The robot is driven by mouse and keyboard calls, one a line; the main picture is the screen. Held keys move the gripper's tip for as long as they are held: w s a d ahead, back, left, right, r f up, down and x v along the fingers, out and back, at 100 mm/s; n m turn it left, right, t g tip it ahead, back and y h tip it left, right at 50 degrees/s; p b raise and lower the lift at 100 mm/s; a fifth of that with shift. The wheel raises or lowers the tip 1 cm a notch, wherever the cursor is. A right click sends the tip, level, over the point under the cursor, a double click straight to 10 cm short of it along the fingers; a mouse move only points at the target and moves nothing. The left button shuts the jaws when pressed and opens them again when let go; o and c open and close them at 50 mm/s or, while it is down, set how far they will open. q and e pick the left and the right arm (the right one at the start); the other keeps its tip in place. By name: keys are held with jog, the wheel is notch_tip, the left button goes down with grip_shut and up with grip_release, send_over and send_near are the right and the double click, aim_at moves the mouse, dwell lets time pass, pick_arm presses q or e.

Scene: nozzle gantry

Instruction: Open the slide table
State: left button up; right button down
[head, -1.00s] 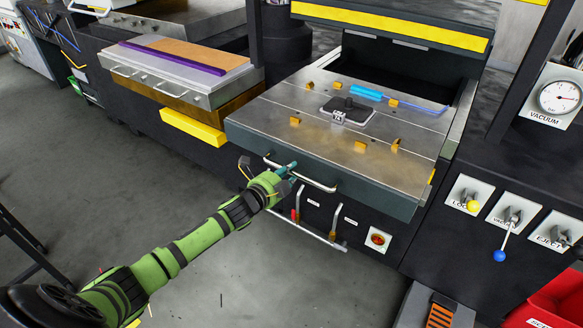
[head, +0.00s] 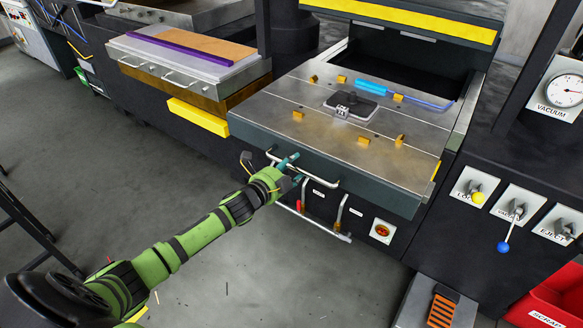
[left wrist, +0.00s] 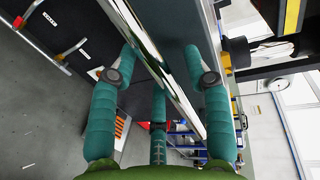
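The slide table (head: 265,101) is a flat metal plate with a dark front face, set in the press on the right in the head view. My left gripper (head: 291,167) is at the left part of this handle. In the left wrist view the shiny handle bar (left wrist: 163,69) runs diagonally between the spread teal fingers of my left gripper (left wrist: 160,95). The fingers stand apart, and I see no clear grip on the bar. My right gripper is out of view.
A small block (head: 350,105), yellow clips and a blue-handled tool (head: 371,87) lie on the table. Below are a lower rail (head: 315,222) and a red button (head: 382,231). Levers (head: 512,215) and a red scrap bin (head: 550,300) are right.

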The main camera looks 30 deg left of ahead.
pick_arm(q)
jog(key=v, duration=1.2)
dwell(0.5)
jog(key=s+a+f+n+g+y, duration=0.25)
jog(key=s+f+n, duration=0.35)
jog(key=f, duration=1)
jog(key=s+a+f+n+g+y, duration=0.1)
jog(key=s+f+n+g, duration=0.3)
jog(key=s+f, duration=0.75)
jog(key=s+d+f+n+g, duration=0.3)
jog(key=s+d+f, duration=0.3)
jog(key=s+f, duration=0.4)
jog(key=s+d+f+n+g+h, duration=0.1)
jog(key=s+d+f+n+g, duration=0.3)
jog(key=s+f, duration=0.6)
jog(key=s+d+g, duration=0.1)
jog(key=s+d, duration=0.1)
jog(key=s, duration=0.3)
jog(key=shift+f, duration=0.15)
